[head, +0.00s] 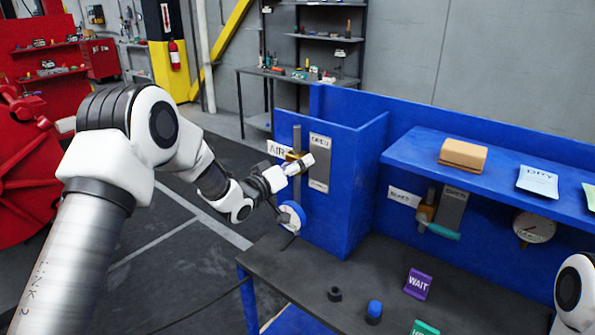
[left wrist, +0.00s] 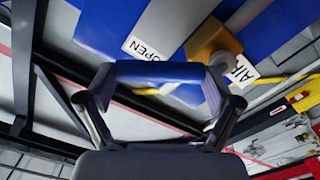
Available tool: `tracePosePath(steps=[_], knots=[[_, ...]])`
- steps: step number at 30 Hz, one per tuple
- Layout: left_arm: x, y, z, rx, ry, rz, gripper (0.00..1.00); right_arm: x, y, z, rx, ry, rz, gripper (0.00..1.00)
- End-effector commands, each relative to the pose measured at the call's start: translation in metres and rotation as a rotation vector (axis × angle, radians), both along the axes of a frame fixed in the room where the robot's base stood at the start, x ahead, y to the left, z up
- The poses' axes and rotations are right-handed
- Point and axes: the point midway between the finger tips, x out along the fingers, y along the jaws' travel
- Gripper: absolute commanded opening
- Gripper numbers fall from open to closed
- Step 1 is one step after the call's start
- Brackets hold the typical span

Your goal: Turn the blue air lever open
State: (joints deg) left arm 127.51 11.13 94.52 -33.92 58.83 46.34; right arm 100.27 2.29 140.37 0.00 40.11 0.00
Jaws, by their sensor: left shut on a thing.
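The blue air lever (left wrist: 160,72) lies across the space between my left gripper's two finger pads in the left wrist view. My left gripper (left wrist: 162,84) is shut on it. The brass air valve (left wrist: 212,42) is just beyond, between the OPEN and AIR labels. In the head view, my left gripper (head: 290,170) is at the air valve (head: 293,156), in front of the blue panel and covering most of the lever. The AIR label (head: 277,149) is left of the valve, and the OPEN plate (head: 320,165) is right of it. My right gripper is not in view.
A second valve with a teal lever (head: 440,231) is on the panel to the right, with a gauge (head: 534,227) beyond. A round blue-and-white part (head: 291,216) is below my left gripper. The dark bench (head: 300,265) holds a purple WAIT block (head: 418,284) and a blue-topped knob (head: 374,308).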

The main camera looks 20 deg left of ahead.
Motion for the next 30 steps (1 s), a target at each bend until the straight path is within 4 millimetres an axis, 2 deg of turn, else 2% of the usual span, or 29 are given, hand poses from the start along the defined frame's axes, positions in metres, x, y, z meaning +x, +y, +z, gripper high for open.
tracePosePath(steps=[15,30], knots=[[0.009,0.024,0.023,-0.458,0.172,-0.003,0.28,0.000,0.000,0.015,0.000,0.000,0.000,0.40],[0.017,0.047,0.030,-0.805,0.296,-0.004,0.28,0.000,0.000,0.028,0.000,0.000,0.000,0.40]])
